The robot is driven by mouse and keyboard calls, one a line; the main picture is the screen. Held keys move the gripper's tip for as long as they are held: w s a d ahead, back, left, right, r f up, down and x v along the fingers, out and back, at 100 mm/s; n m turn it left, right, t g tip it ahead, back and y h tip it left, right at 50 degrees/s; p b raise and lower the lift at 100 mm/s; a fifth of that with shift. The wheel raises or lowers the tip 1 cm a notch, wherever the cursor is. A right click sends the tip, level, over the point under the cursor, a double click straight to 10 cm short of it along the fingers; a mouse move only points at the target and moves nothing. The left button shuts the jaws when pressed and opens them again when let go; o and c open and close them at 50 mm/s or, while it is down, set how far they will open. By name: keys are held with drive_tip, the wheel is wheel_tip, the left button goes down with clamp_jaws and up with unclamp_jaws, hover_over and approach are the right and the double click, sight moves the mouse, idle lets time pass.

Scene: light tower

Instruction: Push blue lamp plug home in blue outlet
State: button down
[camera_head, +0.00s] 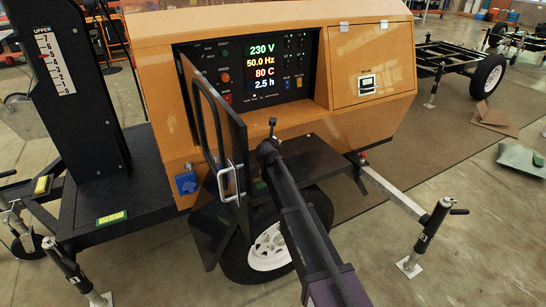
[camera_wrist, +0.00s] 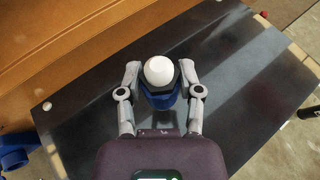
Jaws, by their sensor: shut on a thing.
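In the wrist view my gripper (camera_wrist: 160,80) is shut on the blue lamp plug (camera_wrist: 162,99), with one finger on each side. A white round part shows at the plug's far end. The plug is over a dark flat panel, and I cannot tell its height above it. The blue outlet (camera_head: 186,183) is on the lower orange housing in the head view, left of the open door. A blue part at the left edge of the wrist view (camera_wrist: 13,158) looks like this outlet, well apart from the plug. My gripper is hidden behind my arm in the head view.
A black door (camera_head: 222,130) with a metal handle stands open between the outlet and my arm. The orange generator housing (camera_head: 160,80) has a lit display panel (camera_head: 264,68). A dark shelf (camera_head: 312,165) is below it. A black mast (camera_head: 75,100) stands at left.

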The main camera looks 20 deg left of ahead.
drive_tip(key=shift+f, duration=0.1)
idle(0.3)
wheel_tip(320, 180, down, 4)
drive_tip(key=b, duration=0.4)
drive_tip(key=shift+f+b, duration=0.25)
drive_tip(key=shift+b, duration=0.05)
drive_tip(key=shift+f, duration=0.15)
drive_tip(key=shift+c, duration=1.3)
unclamp_jaws()
drive_tip(key=p+v, duration=0.5)
drive_tip(key=v, duration=0.8)
drive_tip(key=shift+s+d+r, duration=0.2)
drive_tip(key=shift+s+d, duration=0.1)
drive_tip(key=shift+d, duration=0.05)
